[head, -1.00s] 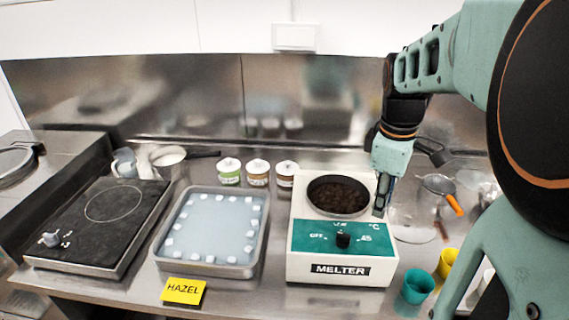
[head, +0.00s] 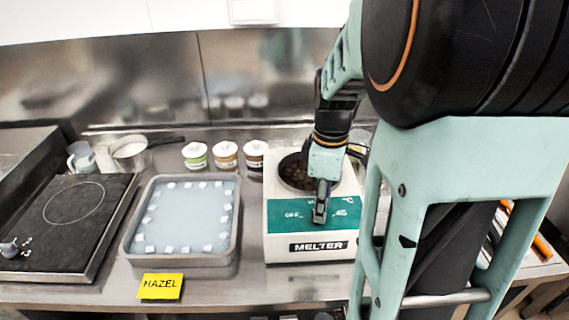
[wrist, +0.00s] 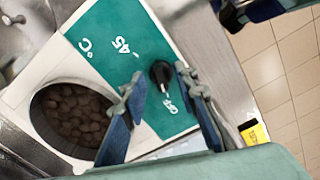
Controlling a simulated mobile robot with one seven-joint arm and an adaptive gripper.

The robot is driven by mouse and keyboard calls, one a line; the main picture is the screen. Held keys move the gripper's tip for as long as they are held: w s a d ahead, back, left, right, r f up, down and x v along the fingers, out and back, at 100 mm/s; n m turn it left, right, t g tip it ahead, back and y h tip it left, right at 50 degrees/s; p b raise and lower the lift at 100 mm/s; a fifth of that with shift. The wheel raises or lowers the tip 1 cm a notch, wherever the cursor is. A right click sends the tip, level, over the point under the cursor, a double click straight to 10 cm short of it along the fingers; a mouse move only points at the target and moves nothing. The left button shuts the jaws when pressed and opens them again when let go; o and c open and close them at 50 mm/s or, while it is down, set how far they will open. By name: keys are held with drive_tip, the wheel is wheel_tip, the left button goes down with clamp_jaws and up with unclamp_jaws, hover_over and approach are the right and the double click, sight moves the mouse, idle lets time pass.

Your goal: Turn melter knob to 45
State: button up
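The white melter (head: 280,247) stands on the counter, with a teal panel (head: 342,212) marked OFF and 45. Its black knob (wrist: 160,74) shows in the wrist view, with its narrow end towards OFF. In the head view my gripper hides the knob. My gripper (head: 319,217) points down over the panel. In the wrist view its two fingers stand apart on either side of the knob, with gaps visible; my gripper (wrist: 159,76) is open and empty. I cannot tell how far the fingertips are above the panel.
The melter's pot (wrist: 72,118) holds brown pieces close to my fingers. Left of the melter are a tray (head: 237,225) with white pieces, a yellow HAZEL card (head: 160,287), several small tubs (head: 226,155) and a black hotplate (head: 65,215).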

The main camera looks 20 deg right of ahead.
drive_tip(key=shift+f, duration=0.5)
drive_tip(key=shift+c, duration=0.3)
clamp_jaws()
